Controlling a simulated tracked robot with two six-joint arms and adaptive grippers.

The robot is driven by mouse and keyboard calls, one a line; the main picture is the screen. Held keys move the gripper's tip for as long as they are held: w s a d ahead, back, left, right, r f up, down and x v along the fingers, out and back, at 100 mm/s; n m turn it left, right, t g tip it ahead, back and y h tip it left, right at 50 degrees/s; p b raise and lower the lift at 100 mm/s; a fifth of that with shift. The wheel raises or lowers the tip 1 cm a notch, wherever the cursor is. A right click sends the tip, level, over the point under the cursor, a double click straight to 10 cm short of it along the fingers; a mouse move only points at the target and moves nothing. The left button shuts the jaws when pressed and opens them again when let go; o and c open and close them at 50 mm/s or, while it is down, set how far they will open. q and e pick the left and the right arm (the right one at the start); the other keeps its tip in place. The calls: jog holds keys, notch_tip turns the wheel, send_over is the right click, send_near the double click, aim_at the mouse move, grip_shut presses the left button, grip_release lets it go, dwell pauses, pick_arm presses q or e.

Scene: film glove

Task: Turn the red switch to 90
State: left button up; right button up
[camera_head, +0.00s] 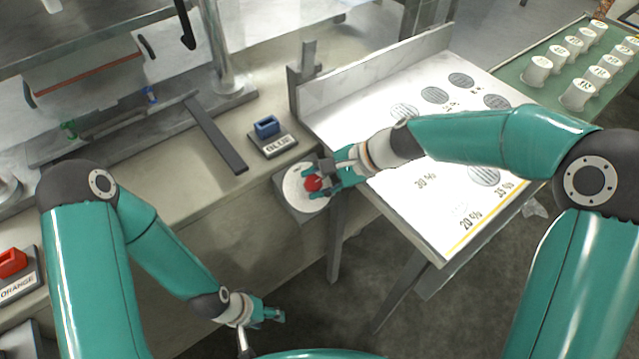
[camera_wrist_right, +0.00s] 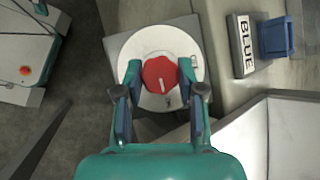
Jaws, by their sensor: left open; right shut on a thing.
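The red switch (camera_head: 313,184) is a round knob on a white dial plate (camera_head: 294,194) at the bench's front edge. In the right wrist view the red switch (camera_wrist_right: 160,76) has a pale pointer mark running nearly up and down, on the white dial (camera_wrist_right: 146,42). My right gripper (camera_head: 330,178) is shut on the switch, with one finger on each side of it in the right wrist view (camera_wrist_right: 159,82). Its fingers hide part of the dial, so the angle marks are hard to read. My left gripper (camera_head: 273,315) is open and empty, low in front of the bench.
A blue block switch labelled BLUE (camera_head: 268,127) is on the bench just behind the dial. A sloped white board (camera_head: 345,88) with printed circles is at right. White cups (camera_head: 537,70) stand on a green table behind it.

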jog(key=shift+w+r, duration=0.15)
dwell(0.3)
jog(key=o, duration=1)
jog(key=shift+o, duration=0.8)
jog(key=shift+d, duration=0.1)
jog(key=v, duration=1.1)
jog(key=shift+s+d+r, duration=0.15)
jog(key=shift+s+d, duration=0.05)
jog(key=shift+d, duration=0.15)
